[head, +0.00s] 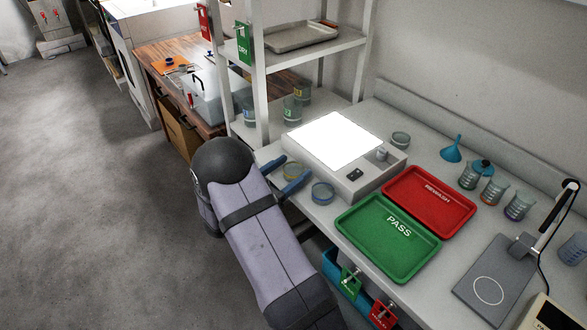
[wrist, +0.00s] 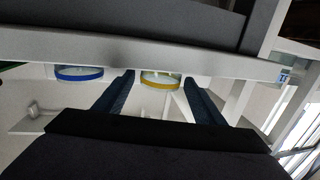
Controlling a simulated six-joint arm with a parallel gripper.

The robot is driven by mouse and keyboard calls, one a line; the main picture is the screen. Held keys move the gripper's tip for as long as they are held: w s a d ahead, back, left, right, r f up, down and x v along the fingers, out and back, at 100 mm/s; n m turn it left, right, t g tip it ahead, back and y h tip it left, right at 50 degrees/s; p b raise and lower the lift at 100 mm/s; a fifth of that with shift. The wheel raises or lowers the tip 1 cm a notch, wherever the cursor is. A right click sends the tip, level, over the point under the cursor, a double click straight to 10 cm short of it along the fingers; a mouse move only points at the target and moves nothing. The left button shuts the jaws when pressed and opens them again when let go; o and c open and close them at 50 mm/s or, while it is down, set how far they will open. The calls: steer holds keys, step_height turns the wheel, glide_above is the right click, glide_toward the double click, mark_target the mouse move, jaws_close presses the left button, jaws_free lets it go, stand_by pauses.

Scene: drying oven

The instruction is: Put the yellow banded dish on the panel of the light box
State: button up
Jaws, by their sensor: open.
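The yellow banded dish (head: 291,171) is a small, round, clear dish on the bench, at the left front of the light box (head: 363,183). It also shows in the wrist view (wrist: 160,80), between the two fingers. My gripper (head: 297,166) is open, with one blue finger on each side of the dish. In the wrist view my gripper (wrist: 158,77) shows a gap between each finger and the dish. The light box's bright white panel (head: 335,140) is bare.
A blue banded dish (head: 322,193) stands close beside the nearer finger. A clear dish (head: 400,139) is behind the light box. Green PASS (head: 375,247) and red REWASH (head: 430,203) trays lie to the right. A shelf post (head: 259,80) rises at the left.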

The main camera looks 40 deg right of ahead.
mark_target(286, 174)
steer(key=b+v, duration=0.1)
steer(key=v, duration=0.4)
steer(key=shift+w+a, duration=0.1)
steer(key=shift+a, duration=0.3)
steer(key=shift+a+r, duration=0.1)
steer(key=shift+c, duration=1.1)
steer(key=shift+y, duration=0.5)
steer(key=shift+s+f+p+x, duration=0.15)
steer(key=shift+p+x, duration=0.1)
steer(key=shift+x, duration=1.65)
steer(key=shift+s+f+p+x, duration=0.15)
steer(key=shift+p+x, duration=0.05)
steer(key=shift+x, duration=1.65)
steer(key=c, duration=0.9)
steer(key=shift+r, duration=0.1)
